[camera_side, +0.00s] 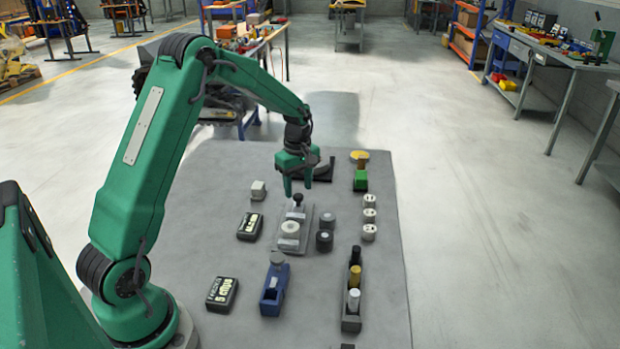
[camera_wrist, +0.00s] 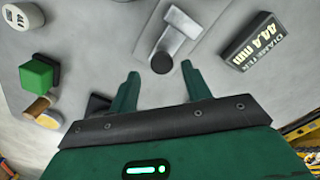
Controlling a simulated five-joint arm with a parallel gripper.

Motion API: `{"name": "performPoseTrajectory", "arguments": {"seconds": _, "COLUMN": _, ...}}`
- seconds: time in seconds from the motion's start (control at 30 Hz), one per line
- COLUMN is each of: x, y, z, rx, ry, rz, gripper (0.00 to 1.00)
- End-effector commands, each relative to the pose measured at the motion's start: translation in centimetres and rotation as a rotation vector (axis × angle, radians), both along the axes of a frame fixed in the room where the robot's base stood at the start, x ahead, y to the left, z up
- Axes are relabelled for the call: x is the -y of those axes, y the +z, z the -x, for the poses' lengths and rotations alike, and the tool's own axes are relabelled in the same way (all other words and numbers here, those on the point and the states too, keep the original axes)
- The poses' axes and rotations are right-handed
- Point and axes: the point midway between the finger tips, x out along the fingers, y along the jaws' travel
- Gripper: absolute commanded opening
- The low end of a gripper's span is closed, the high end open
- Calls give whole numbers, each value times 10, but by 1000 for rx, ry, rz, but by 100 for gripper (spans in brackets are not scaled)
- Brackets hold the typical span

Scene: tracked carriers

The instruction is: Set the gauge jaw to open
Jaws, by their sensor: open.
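The gauge seems to be the grey plate (camera_side: 307,221) with a pale round piece (camera_side: 290,228) on it and a black knob (camera_side: 297,199) at its far end. In the wrist view the knob (camera_wrist: 162,62) sits at the end of a light grey bar (camera_wrist: 176,43). My gripper (camera_side: 298,184) is open and empty, its fingers pointing down just above the knob. In the wrist view the knob shows just beyond the gap between my fingertips (camera_wrist: 160,69). I cannot tell how far the jaw is slid. A black readout box (camera_wrist: 253,46) beside it shows 44.4 mm.
Left of the plate are the readout box (camera_side: 250,226) and a small grey block (camera_side: 258,191). Dark cylinders (camera_side: 325,232) stand close on its right, with white cylinders (camera_side: 369,216) beyond. A green block (camera_side: 360,180) is behind. A blue device (camera_side: 273,290) and a dark rack (camera_side: 351,311) are nearer.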

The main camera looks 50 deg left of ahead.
Motion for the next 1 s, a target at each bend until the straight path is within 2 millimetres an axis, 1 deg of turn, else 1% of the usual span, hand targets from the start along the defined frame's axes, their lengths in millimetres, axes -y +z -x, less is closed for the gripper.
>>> {"name": "performPoseTrajectory", "arguments": {"seconds": 0.03, "x": 0, "y": 7, "z": -1, "rx": 4, "ry": 0, "rz": -1, "gripper": 48}}
{"name": "performPoseTrajectory", "arguments": {"seconds": 0.2, "x": -1, "y": 30, "z": -1, "rx": 4, "ry": 1, "rz": -2, "gripper": 48}}
{"name": "performPoseTrajectory", "arguments": {"seconds": 0.43, "x": -1, "y": 54, "z": -1, "rx": 5, "ry": 1, "rz": -2, "gripper": 48}}
{"name": "performPoseTrajectory", "arguments": {"seconds": 0.57, "x": -1, "y": 59, "z": 0, "rx": 4, "ry": 1, "rz": -1, "gripper": 48}}
{"name": "performPoseTrajectory", "arguments": {"seconds": 1.0, "x": 1, "y": 62, "z": 1, "rx": 7, "ry": -11, "rz": -3, "gripper": 48}}
